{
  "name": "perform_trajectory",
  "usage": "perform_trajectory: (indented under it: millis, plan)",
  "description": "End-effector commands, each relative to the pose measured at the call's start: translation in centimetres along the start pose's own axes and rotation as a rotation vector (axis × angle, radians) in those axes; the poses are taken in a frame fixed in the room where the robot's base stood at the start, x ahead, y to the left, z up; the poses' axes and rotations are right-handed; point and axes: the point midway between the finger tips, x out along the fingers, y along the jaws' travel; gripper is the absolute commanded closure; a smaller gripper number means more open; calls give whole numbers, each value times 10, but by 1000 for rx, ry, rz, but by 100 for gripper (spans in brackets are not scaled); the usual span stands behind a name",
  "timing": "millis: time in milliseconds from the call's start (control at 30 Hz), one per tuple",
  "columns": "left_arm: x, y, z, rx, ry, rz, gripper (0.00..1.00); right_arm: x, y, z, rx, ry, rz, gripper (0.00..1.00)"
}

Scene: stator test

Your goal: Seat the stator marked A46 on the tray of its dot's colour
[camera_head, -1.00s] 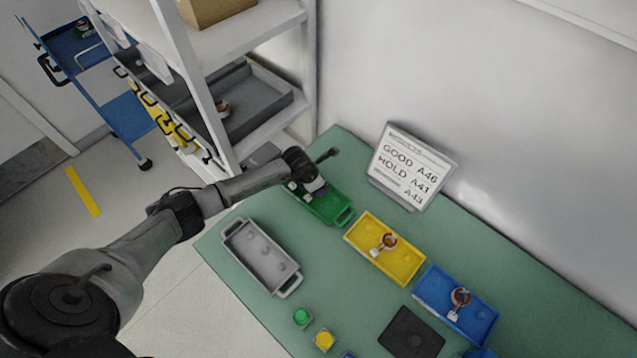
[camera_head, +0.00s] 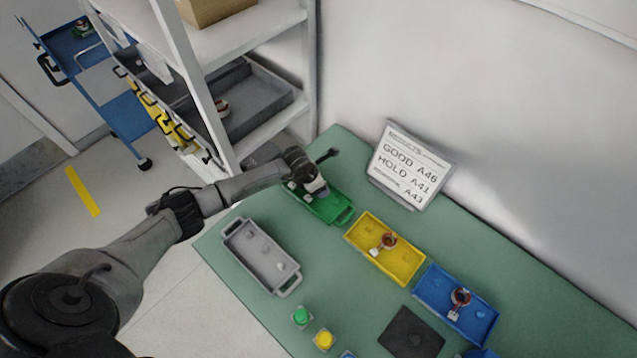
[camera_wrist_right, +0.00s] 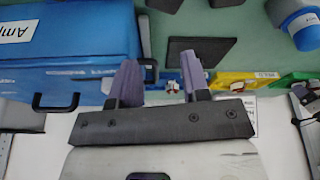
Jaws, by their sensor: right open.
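A green tray (camera_head: 342,215) lies at the far left of the table. My left gripper (camera_head: 318,188) is over it, pointing down; its fingers are too small and hidden to tell whether they hold anything. One stator (camera_head: 387,241) sits in the yellow tray (camera_head: 363,254). Another stator (camera_head: 460,297) sits in the blue tray (camera_head: 433,299). No stator marks or dots are readable. My right gripper (camera_wrist_right: 160,82) is open and empty in the right wrist view, fingers apart.
A sign (camera_head: 411,165) reads GOOD A46, HOLD A41 and, lower, A43. A shelf stands behind-left. A big blue box (camera_wrist_right: 70,60) is near my right gripper.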

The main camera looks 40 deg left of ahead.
Motion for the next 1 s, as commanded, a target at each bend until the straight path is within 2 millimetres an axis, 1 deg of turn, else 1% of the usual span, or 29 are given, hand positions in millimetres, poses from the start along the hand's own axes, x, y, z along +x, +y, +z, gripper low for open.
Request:
perform_trajectory:
  millis: [267, 1000]
  plan:
    - [-2, 0, 0, 0, 1, 0, 33, -2, -1, -1, 3, 1, -3, 57]
    - [-34, 0, 14, 0, 0, 0, 33, -30, 3, -9, -7, -1, 5, 57]
